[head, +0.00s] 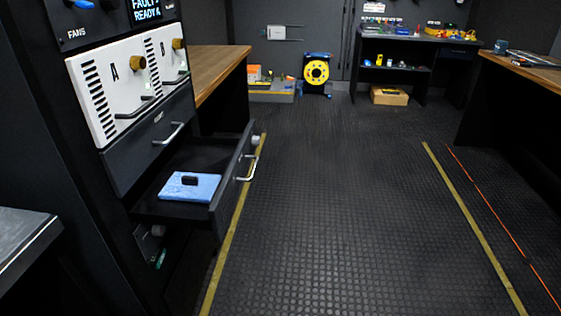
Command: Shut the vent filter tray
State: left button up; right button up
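A dark drawer-like tray (232,180) is pulled well out of the black rack at the left. It has a silver bar handle on its front and a light round knob near its top edge. A folded blue cloth (177,193) with a small black object (189,181) on it lies inside. No label reading vent filter is legible on it. Neither of my grippers is in view.
A dark surface corner (25,240) juts in at lower left. A wooden counter (215,65) stands behind the rack. The rubber floor (340,210) in front of the open tray is clear. A yellow cable reel (316,72) and a workbench (410,45) are at the back.

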aim_at(229, 158)
jog(key=i, duration=0.2)
jog(key=u, duration=0.75)
jog(key=k, duration=1)
jog(key=z, duration=0.5)
jog(key=i, duration=1.55)
jog(key=u, duration=0.65)
